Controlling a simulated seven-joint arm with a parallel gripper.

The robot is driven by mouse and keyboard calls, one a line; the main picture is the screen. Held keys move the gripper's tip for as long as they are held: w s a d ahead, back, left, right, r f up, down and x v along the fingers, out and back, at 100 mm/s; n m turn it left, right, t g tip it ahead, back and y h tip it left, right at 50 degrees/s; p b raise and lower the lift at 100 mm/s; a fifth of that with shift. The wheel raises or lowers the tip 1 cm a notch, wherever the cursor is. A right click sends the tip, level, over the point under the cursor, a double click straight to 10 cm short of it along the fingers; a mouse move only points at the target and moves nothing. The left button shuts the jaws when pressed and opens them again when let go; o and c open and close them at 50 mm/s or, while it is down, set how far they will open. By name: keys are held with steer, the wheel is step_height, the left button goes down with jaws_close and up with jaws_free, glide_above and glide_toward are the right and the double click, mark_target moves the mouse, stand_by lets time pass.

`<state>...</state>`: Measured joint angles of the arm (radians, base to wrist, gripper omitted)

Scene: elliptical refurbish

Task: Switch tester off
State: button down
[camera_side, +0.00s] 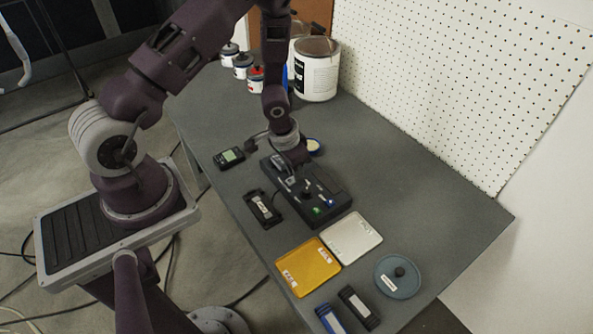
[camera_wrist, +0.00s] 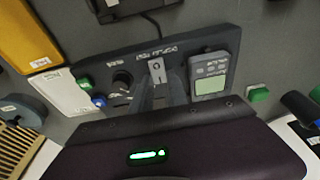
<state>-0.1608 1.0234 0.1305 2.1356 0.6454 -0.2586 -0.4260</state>
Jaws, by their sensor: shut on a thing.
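The tester is a long black box (camera_side: 335,207) on the grey table, and it crosses the middle of the wrist view (camera_wrist: 62,79). Its face has a round knob (camera_wrist: 122,82), a green part (camera_wrist: 85,83) and a blue part (camera_wrist: 99,101) at the left. A light switch plate (camera_wrist: 156,68) sits at the middle, with a grey meter with a screen (camera_wrist: 211,86) to its right. My gripper (camera_wrist: 160,88) points down at the switch plate, its narrow fingers shut on the switch. The fingers hide most of the switch, so its position cannot be told.
A yellow tray (camera_side: 308,267) and a white tray (camera_side: 352,238) lie in front of the tester. A round teal lid (camera_side: 397,277) is to their right. A small black device (camera_side: 229,157) and a black holder (camera_side: 263,207) lie left. A large can (camera_side: 316,70) stands behind.

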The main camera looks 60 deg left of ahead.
mark_target(288, 182)
steer(key=shift+s+t, duration=0.25)
steer(key=shift+t, duration=0.25)
steer(key=c, duration=1.6)
jaws_free()
steer(key=shift+o, duration=0.2)
steer(key=shift+w, duration=0.1)
steer(key=v, duration=0.7)
steer(key=shift+r, duration=0.1)
